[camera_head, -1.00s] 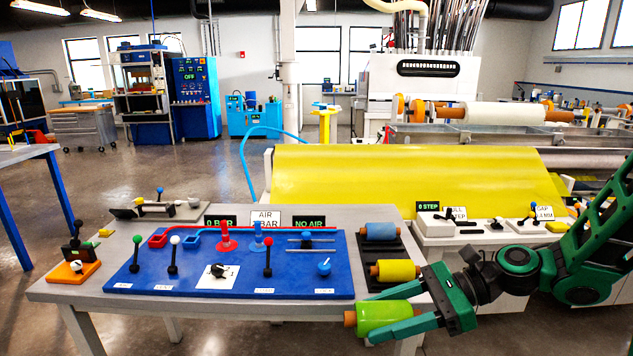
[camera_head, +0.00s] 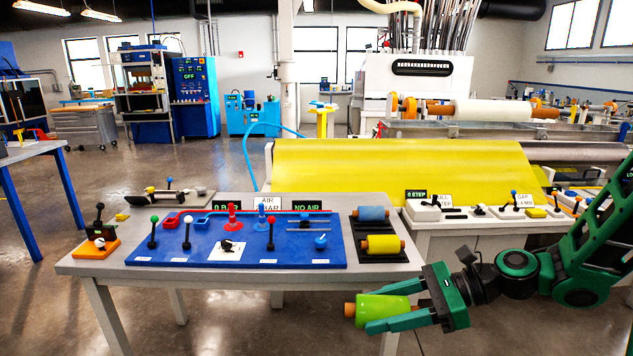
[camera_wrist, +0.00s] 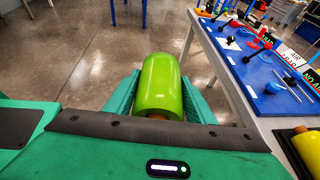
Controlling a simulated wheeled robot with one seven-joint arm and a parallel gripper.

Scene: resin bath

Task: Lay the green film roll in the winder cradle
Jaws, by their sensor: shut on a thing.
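The green film roll (camera_head: 382,309) has orange core ends and lies between the fingers of my gripper (camera_head: 390,312). My gripper is shut on it and holds it beside the front right corner of the grey table, apart from the tabletop. In the wrist view the green roll (camera_wrist: 159,85) sits between the two green fingers, over the floor. I cannot tell for sure which part is the winder cradle. At the back right, orange round holders (camera_head: 410,107) stand by a white roll (camera_head: 493,110) on the large machine.
A black rack (camera_head: 362,257) on the table (camera_head: 90,262) holds a blue roll (camera_head: 373,214) and a yellow roll (camera_head: 383,245). A blue panel (camera_head: 215,255) with levers fills the table's middle. A wide yellow film (camera_head: 400,175) and a white control bench (camera_head: 450,237) stand behind.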

